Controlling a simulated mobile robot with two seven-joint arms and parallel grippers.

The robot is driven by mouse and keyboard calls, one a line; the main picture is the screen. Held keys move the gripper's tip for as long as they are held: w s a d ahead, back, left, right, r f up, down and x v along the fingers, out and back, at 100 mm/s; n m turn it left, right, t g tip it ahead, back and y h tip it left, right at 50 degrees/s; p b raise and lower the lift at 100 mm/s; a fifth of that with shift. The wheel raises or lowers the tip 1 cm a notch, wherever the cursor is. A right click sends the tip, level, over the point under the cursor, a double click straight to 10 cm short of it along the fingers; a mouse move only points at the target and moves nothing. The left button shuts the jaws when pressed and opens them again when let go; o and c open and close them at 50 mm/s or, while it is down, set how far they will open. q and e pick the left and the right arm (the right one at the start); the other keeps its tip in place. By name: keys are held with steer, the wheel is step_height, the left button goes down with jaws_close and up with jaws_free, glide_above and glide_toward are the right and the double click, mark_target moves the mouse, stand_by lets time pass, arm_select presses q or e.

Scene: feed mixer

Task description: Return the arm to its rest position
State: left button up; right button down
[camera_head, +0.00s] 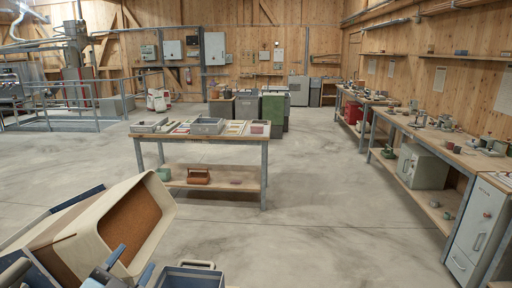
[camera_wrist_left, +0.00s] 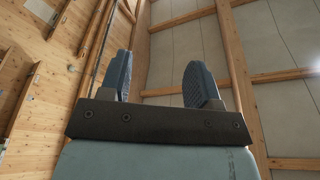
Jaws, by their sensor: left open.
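My left gripper (camera_head: 135,258) is at the bottom left of the head view, in front of a cream bin. Its two blue fingers stand apart with nothing between them. In the left wrist view the open fingers (camera_wrist_left: 161,82) point up toward the wooden wall and the ceiling panels, and touch nothing. My right gripper is not in view.
The tilted cream bin (camera_head: 160,215) with a brown inside fills the lower left, close to my left gripper. A blue-grey container (camera_head: 190,277) is at the bottom edge. A table (camera_head: 170,137) with trays stands ahead. A workbench (camera_head: 462,152) lines the right. Open floor (camera_head: 330,220) lies between.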

arm_select(q)
steer(key=s+a+f+n+g+y, duration=0.2)
steer(key=s+f+n+g+y, duration=0.15)
steer(key=f, duration=0.45)
steer(key=s+a+f+n+g+y, duration=0.2)
steer(key=s+f+n+g, duration=0.1)
steer(key=s+f+g, duration=0.3)
steer(key=s+f+n+g+h, duration=0.1)
steer(key=s+f+n+g, duration=0.1)
steer(key=s+f+g, duration=0.75)
steer(key=w+d+f+m+t+h+p, duration=0.1)
steer(key=w+d+f+t+h+p, duration=0.1)
steer(key=d+f+t+p, duration=0.4)
steer(key=d+f+t+h, duration=0.1)
steer(key=t, duration=0.2)
steer(key=shift+f, duration=0.15)
steer(key=shift+d+f+t, duration=0.15)
steer(key=shift+t, duration=0.25)
steer(key=shift+c, duration=0.5)
steer(key=shift+d+f, duration=0.1)
steer(key=c, duration=0.3)
steer(key=shift+d+m, duration=0.1)
steer(key=shift+m, duration=0.15)
